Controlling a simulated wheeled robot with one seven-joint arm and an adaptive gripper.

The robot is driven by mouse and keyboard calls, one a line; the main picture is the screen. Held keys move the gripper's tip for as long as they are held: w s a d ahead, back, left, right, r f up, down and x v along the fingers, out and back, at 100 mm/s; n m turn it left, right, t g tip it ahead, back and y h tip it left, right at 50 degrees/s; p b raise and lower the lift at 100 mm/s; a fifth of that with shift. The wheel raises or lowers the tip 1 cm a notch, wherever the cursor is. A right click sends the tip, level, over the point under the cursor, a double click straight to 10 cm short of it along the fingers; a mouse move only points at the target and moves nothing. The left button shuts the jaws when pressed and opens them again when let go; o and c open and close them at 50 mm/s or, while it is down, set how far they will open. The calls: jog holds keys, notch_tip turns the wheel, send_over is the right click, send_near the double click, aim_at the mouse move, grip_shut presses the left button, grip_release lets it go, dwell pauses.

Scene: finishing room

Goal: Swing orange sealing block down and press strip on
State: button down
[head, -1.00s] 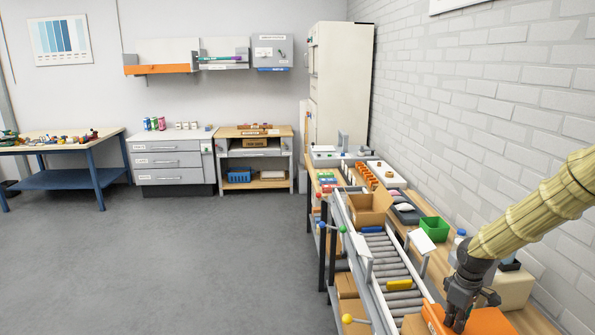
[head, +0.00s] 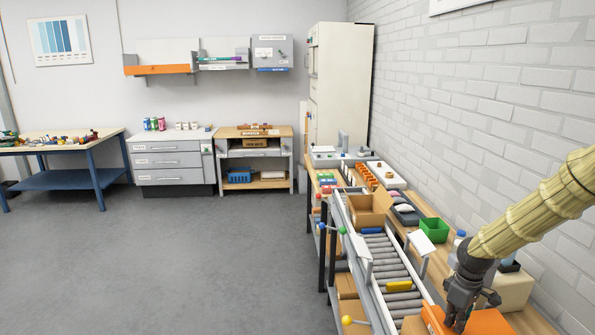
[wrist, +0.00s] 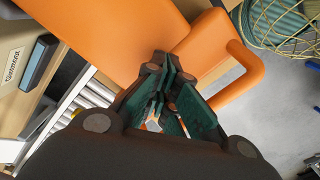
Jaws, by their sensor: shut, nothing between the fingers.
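The orange sealing block (head: 487,322) is at the bottom right of the head view, beside the roller conveyor and cut off by the frame edge. In the wrist view the orange block (wrist: 112,32) fills the upper left and has a curved orange handle (wrist: 247,72) on its right. My gripper (head: 460,318) points down at the orange block in the head view. In the wrist view my gripper (wrist: 163,112) is shut and empty, its fingertips close to the orange part. Whether they touch it I cannot tell. I cannot make out the strip.
The roller conveyor (head: 395,285) carries a yellow piece (head: 399,286) and an open cardboard box (head: 368,209). A green bin (head: 434,229) stands on the bench to its right, by the brick wall. Open floor (head: 200,265) lies to the left.

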jog(key=shift+r+p, duration=2.2)
jog(key=shift+r, duration=0.95)
jog(key=shift+a+f, duration=0.1)
